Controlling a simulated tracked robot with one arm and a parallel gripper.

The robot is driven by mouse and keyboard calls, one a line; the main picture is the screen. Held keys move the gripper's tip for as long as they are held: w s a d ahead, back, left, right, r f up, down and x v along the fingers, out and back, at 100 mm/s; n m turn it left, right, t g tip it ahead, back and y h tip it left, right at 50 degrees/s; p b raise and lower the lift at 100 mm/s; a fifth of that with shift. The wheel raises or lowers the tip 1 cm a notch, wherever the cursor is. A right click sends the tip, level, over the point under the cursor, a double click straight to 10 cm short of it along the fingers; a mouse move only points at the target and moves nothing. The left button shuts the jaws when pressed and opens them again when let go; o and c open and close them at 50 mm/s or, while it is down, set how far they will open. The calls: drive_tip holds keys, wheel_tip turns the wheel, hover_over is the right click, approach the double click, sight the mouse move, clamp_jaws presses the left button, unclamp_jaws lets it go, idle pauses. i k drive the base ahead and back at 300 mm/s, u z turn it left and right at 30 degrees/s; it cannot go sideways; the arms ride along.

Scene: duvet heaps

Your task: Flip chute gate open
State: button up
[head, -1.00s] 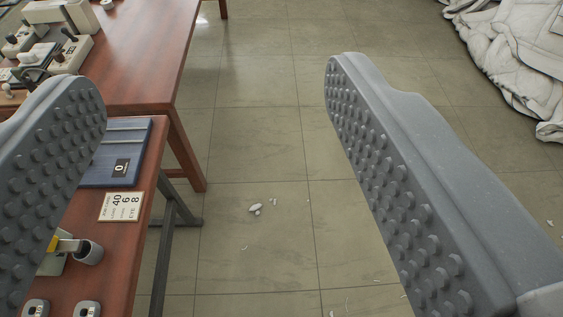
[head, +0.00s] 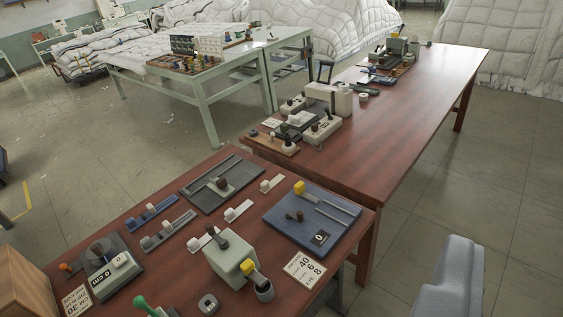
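No part is clearly marked as the chute gate, and I cannot tell which device it is. On the near red-brown table (head: 150,200) are several hand controls. A blue board (head: 290,228) has slots, a yellow knob, a dark knob and a "0" label. A pale green box (head: 230,256) has a dark-knobbed lever and a yellow-tipped lever. One grey finger of my gripper (head: 450,285) shows at the lower right, with nothing against its left side. The other finger is out of view.
A second red-brown table (head: 420,110) holds more devices at its left side. A green-framed table (head: 200,90) stands behind. White duvet heaps (head: 350,25) fill the back. A green-knobbed lever (head: 146,305) and a wooden box (head: 25,285) are near the front. Floor (head: 475,200) is clear at right.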

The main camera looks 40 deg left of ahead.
sight(248, 265)
drive_tip(key=u, duration=1.3)
drive_tip(key=k, duration=1.3)
drive_tip(key=z, duration=0.5)
drive_tip(key=i, duration=1.95)
drive_tip(key=u, duration=0.75)
